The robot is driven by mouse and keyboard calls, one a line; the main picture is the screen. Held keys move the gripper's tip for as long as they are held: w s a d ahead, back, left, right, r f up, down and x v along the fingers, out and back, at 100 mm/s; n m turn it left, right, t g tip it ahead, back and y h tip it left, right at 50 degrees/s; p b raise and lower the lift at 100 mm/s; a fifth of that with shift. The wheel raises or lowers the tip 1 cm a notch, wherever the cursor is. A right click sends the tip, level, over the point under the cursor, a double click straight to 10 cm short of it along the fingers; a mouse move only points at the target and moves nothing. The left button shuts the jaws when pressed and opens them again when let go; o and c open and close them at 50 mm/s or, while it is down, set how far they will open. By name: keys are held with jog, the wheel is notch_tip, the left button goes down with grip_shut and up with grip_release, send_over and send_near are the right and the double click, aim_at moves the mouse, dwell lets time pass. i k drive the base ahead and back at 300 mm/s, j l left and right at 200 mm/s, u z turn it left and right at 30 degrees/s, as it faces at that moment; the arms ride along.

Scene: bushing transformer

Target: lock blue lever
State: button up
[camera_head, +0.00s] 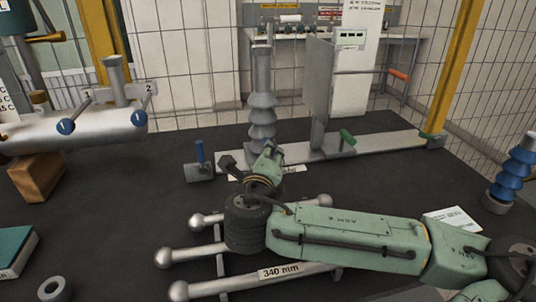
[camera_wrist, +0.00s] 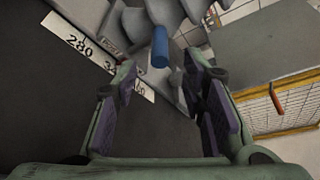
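The blue lever (camera_head: 200,152) stands upright on a small grey block (camera_head: 199,173), at the left end of the grey rail. In the wrist view, a blue handle (camera_wrist: 160,47), apparently this lever, appears ahead of the fingertips and roughly in line with the gap between them. My gripper (camera_head: 266,158) is to the right of the lever in the head view, near the foot of the ribbed grey column. In the wrist view, my gripper (camera_wrist: 162,80) is open, its purple-padded fingers apart with nothing between them. I see no contact with the lever.
The ribbed grey column (camera_head: 262,95) rises behind my gripper. Ball-ended rods (camera_head: 200,255) lie in front.

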aim_at(203, 169)
jog(key=k, duration=1)
